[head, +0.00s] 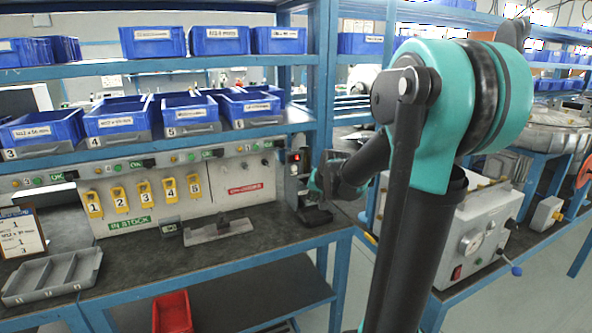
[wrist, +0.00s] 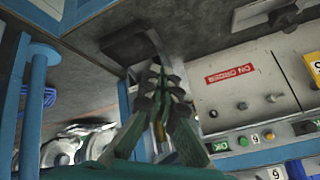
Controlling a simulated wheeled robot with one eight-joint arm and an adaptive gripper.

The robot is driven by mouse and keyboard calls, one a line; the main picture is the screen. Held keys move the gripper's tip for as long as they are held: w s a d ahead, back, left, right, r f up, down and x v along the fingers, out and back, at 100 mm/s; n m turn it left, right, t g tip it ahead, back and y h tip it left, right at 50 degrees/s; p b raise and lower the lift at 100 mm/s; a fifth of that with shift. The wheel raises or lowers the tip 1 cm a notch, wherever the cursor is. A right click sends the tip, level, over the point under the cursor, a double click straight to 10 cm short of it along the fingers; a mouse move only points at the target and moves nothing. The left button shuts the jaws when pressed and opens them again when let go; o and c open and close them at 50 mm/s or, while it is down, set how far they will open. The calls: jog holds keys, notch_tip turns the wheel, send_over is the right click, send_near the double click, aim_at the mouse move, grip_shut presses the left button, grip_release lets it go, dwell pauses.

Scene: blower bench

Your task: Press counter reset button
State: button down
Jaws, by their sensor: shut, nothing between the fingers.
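The counter unit (head: 294,166), an upright grey and black box with a small red lit spot near its top, stands at the right end of the bench's back panel. I cannot make out the reset button. My gripper (head: 313,183) is just right of the unit, partly hidden by its own wrist. In the wrist view, my gripper (wrist: 160,76) has its dark fingers together and empty, in front of the unit, covering most of it. I cannot tell whether the fingertips touch it.
A dark plate (head: 315,217) lies at the unit's foot. Yellow numbered tags (head: 145,194) hang on the back panel to the left. A blue shelf post (head: 324,75) rises close behind. A grey tray (head: 53,276) sits at the left. The dark bench top before the panel is mostly clear.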

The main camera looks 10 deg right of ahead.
aim_at(297, 170)
jog(key=w+r+m+t, duration=0.1)
jog(key=w+r, duration=0.1)
jog(key=w, duration=0.6)
jog(key=shift+r, duration=0.3)
jog(key=shift+w, duration=0.2)
jog(key=w+a, duration=0.2)
jog(key=w, duration=0.6)
jog(key=shift+a, duration=0.2)
jog(key=shift+w, duration=0.1)
dwell(0.8)
jog(key=shift+w+a, duration=0.15)
jog(key=shift+w, duration=0.2)
jog(key=shift+w+a, duration=0.1)
jog(key=shift+w, duration=0.3)
dwell(0.5)
jog(key=shift+s, duration=0.2)
jog(key=shift+s+d, duration=0.25)
jog(key=shift+s, duration=0.35)
